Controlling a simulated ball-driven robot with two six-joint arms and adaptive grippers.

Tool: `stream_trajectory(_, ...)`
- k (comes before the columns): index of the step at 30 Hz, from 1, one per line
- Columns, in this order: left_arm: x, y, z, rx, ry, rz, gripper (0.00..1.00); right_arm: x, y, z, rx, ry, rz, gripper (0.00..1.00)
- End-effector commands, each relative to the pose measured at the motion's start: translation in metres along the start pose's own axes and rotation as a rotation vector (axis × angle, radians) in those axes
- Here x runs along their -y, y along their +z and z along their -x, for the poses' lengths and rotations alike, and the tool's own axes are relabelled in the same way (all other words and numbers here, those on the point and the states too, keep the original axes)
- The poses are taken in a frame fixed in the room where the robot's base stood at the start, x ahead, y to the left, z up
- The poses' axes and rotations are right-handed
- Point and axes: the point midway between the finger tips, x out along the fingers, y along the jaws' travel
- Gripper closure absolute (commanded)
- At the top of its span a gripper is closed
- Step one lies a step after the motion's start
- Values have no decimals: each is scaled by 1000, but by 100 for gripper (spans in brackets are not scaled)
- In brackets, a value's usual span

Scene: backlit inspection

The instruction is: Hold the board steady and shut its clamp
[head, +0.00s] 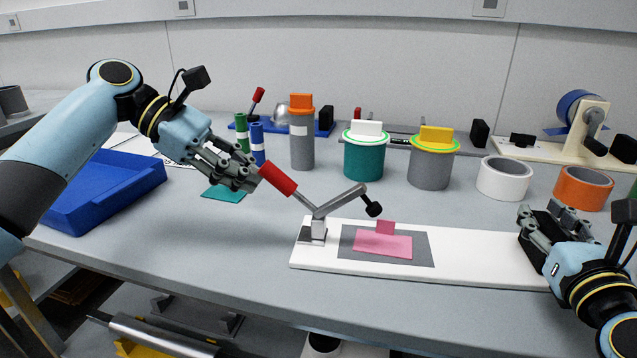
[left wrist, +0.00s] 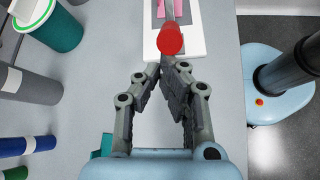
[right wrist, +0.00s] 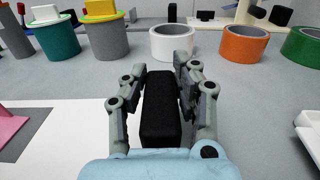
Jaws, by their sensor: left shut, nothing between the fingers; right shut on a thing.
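The white board (head: 480,264) lies on the table with a grey pad (head: 348,247) and a pink piece (head: 383,244) on it. The clamp (head: 341,201) at its left end is open: its arm is raised and the black tip (head: 374,209) is clear of the pink piece. Its red handle (head: 277,179) leans up to the left. My left gripper (head: 252,182) is shut and empty just left of the handle; the handle's round end (left wrist: 171,38) is just beyond the fingertips in the left wrist view. My right gripper (head: 533,231) is shut on the black block (right wrist: 160,110) at the board's right end.
Lidded canisters, a grey-orange one (head: 302,140) and a teal one (head: 364,157), stand behind the clamp. White (head: 504,180) and orange (head: 583,190) rolls stand behind the board's right end.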

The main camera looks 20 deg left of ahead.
Motion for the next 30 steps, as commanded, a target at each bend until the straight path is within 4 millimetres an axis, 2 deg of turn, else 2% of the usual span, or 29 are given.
stream_trajectory(15, -10, 56, -5, 4, 0, -3, 100, 0, -2, 0, -4, 1, 1, 100)
stream_trajectory(21, -12, 71, -10, 3, -1, -3, 100, 0, -2, 0, -4, 1, 0, 100)
stream_trajectory(30, -14, 81, -16, 3, 0, -1, 100, 0, -2, 0, -4, 1, 0, 100)
